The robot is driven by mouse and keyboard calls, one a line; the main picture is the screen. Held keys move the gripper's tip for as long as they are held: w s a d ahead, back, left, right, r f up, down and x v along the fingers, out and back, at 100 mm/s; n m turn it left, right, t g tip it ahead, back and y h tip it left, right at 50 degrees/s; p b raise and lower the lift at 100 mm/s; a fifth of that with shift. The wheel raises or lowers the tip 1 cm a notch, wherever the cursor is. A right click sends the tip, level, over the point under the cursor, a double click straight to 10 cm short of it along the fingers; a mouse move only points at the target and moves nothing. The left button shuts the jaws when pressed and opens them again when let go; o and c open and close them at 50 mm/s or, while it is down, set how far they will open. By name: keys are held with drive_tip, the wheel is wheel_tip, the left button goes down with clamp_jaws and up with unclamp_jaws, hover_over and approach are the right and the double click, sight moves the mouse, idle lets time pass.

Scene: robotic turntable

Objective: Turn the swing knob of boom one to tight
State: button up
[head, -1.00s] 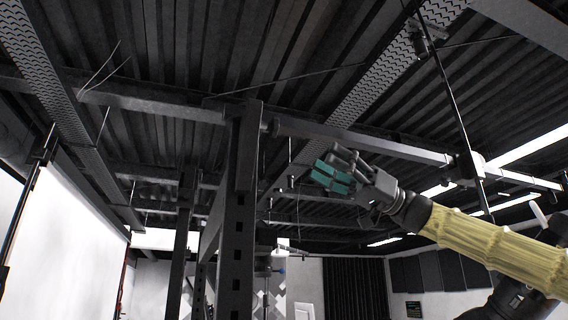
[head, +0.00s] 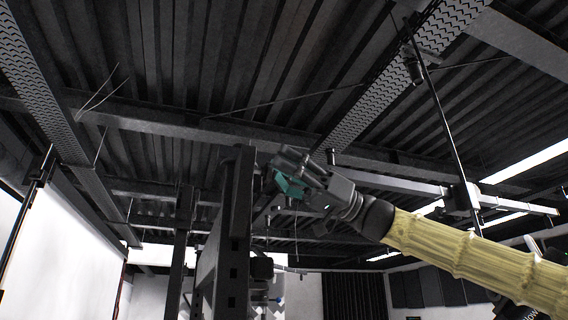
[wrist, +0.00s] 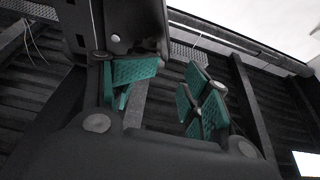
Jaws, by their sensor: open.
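The dark upright post (head: 236,235) stands near the middle of the head view. A grey horizontal boom (head: 400,185) extends right from behind my gripper. My gripper (head: 284,176), with teal finger pads, is open at the post's upper right, by the boom's post end. I cannot make out the swing knob; that end of the boom is covered by my gripper. In the wrist view, my gripper (wrist: 165,95) has a clear gap between its pads. A dark block (wrist: 150,18) with a round bolt is close above the left finger; I cannot tell whether they touch.
A dark clamp (head: 464,196) with a thin slanted rod sits farther out on the boom. A lower fitting (head: 262,268) is right of the post. A white screen (head: 70,255) stands at left. Ceiling beams run overhead.

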drive_tip(key=shift+w+a+f, duration=0.25)
drive_tip(key=shift+w, duration=0.15)
drive_tip(key=shift+w+a+f, duration=0.2)
drive_tip(key=shift+w, duration=0.2)
drive_tip(key=shift+s+d+r, duration=0.1)
drive_tip(key=shift+s+r, duration=0.05)
drive_tip(key=shift+s, duration=0.2)
drive_tip(key=c, duration=0.3)
drive_tip(key=shift+w+d+f, duration=0.1)
drive_tip(key=shift+w+f, duration=0.1)
drive_tip(key=shift+w, duration=0.4)
drive_tip(key=c, duration=0.7)
drive_tip(key=shift+s+m, duration=0.25)
drive_tip(key=shift+m, duration=0.05)
